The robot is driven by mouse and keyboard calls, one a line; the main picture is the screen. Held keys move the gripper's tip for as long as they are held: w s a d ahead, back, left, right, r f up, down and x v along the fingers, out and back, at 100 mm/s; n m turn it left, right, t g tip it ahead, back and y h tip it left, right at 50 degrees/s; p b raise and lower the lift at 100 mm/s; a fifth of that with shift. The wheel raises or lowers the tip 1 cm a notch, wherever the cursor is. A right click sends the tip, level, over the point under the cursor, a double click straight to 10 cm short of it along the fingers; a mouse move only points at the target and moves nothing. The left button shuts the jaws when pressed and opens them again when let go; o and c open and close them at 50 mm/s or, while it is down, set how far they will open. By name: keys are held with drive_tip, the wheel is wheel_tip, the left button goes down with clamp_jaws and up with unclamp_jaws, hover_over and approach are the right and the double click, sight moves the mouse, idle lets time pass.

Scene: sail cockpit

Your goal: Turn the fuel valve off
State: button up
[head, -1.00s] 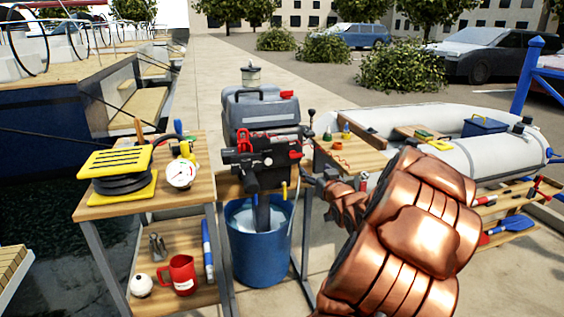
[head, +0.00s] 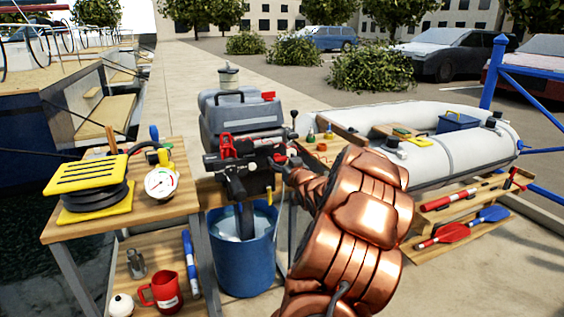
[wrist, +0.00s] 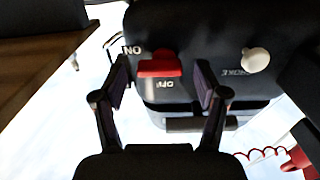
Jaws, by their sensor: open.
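The fuel valve's red lever (wrist: 160,65) shows in the wrist view on the dark engine panel. White markings sit beside and below it; the left one looks like ON and the lower one, partly unclear, looks like OFF. My gripper (wrist: 163,78) is open, with one black finger on each side of the red lever and a gap to it on both sides. In the head view the outboard motor (head: 240,112) stands over a blue bucket. My gripper is at the motor's right side there, small and partly hidden by my copper-coloured arm.
A pale knob (wrist: 256,59) marked CHOKE is right of the lever. A red coiled cord (wrist: 262,154) hangs at lower right. The blue bucket (head: 240,265) is under the motor. A wooden table (head: 60,228) with a yellow reel stands left; a grey dinghy (head: 465,150) lies right.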

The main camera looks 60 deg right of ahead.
drive_tip(key=shift+w+d, duration=0.2)
drive_tip(key=shift+w, duration=0.05)
drive_tip(key=c, duration=1.2)
drive_tip(key=shift+o, duration=0.2)
